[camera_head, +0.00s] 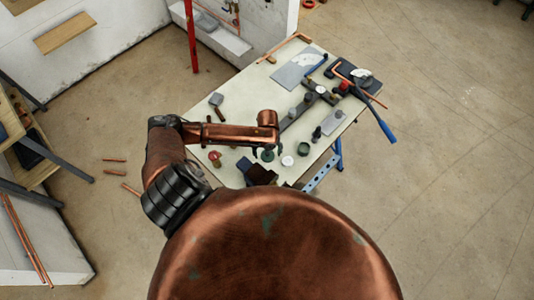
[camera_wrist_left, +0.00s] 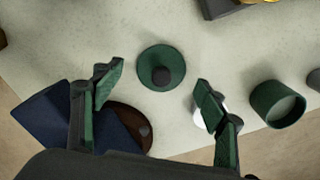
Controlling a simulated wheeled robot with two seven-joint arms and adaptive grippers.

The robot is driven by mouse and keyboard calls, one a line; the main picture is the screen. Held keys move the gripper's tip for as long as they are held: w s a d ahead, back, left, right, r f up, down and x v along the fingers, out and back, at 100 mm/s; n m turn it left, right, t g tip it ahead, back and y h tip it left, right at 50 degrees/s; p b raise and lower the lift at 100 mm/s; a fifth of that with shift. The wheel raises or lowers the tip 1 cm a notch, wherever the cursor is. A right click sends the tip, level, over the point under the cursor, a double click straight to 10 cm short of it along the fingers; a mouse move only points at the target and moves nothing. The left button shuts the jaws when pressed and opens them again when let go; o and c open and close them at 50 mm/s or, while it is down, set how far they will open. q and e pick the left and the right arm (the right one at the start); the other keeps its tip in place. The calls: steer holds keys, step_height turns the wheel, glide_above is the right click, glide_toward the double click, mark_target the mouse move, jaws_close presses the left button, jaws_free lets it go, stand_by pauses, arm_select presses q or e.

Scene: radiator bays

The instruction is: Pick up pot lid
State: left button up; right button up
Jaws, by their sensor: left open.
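The pot lid (camera_wrist_left: 147,78) is a flat green disc with a dark round knob (camera_wrist_left: 161,75), lying on the pale tabletop. In the left wrist view it lies ahead of my left gripper (camera_wrist_left: 159,78), whose two green-padded fingers are open and empty, one to each side of it. In the head view the lid (camera_head: 267,156) shows small and partly hidden under my left wrist, near the table's front edge. A green pot (camera_wrist_left: 278,104) stands to the right of the fingers. It also shows in the head view (camera_head: 303,149). My right gripper is out of view.
A dark blue block (camera_wrist_left: 52,122) and a brown round thing (camera_wrist_left: 130,125) lie by the left finger. A white disc (camera_wrist_left: 207,112) is partly behind the right finger. The table (camera_head: 230,133) carries several tools and copper pipes farther back.

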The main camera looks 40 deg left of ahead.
arm_select(q)
steer(key=shift+f, duration=0.7)
steer(key=shift+c, duration=0.5)
steer(key=c, duration=1)
